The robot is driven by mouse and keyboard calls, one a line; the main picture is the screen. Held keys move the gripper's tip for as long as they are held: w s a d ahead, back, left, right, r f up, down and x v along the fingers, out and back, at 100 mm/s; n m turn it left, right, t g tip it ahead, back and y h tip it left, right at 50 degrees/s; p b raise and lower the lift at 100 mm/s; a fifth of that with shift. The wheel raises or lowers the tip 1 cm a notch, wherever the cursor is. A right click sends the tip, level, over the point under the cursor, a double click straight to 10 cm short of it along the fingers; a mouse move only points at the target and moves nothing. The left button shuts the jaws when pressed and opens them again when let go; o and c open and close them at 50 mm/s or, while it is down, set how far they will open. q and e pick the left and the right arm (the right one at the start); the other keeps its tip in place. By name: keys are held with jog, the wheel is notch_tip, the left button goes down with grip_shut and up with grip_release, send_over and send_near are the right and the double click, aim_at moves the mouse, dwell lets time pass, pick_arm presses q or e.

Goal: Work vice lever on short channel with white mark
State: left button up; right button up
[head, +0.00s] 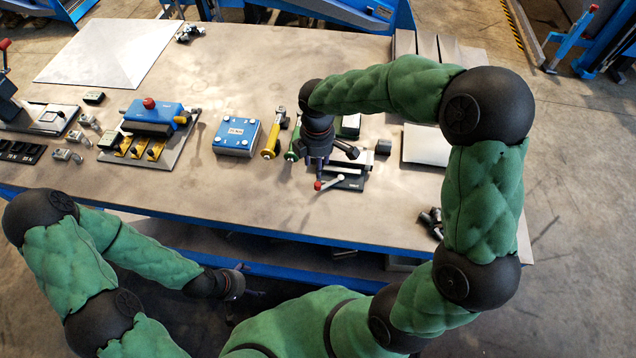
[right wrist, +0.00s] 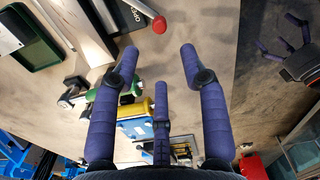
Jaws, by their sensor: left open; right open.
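The vice (head: 350,182) lies near the table's front edge, a dark base with a pale metal bar across it. Its lever (head: 330,183) has a pale rod and a red knob at the left end. In the right wrist view the red knob (right wrist: 159,25) shows just beyond my fingertips, apart from them. My right gripper (head: 326,160) is open above the vice and partly covers it; its purple fingers (right wrist: 159,68) hold nothing. My left gripper (head: 252,292) is open and empty, low in front of the table edge. I cannot make out a white mark.
Further left are a blue box (head: 238,136) and a blue device with a red knob (head: 150,115). A small dark block (head: 383,147) and a white plate (head: 427,146) lie to the right. The table front is mostly clear.

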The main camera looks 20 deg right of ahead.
aim_at(318, 184)
notch_tip(318, 184, down, 10)
jog(key=shift+f+b, duration=0.25)
jog(key=shift+b, duration=0.45)
grip_shut()
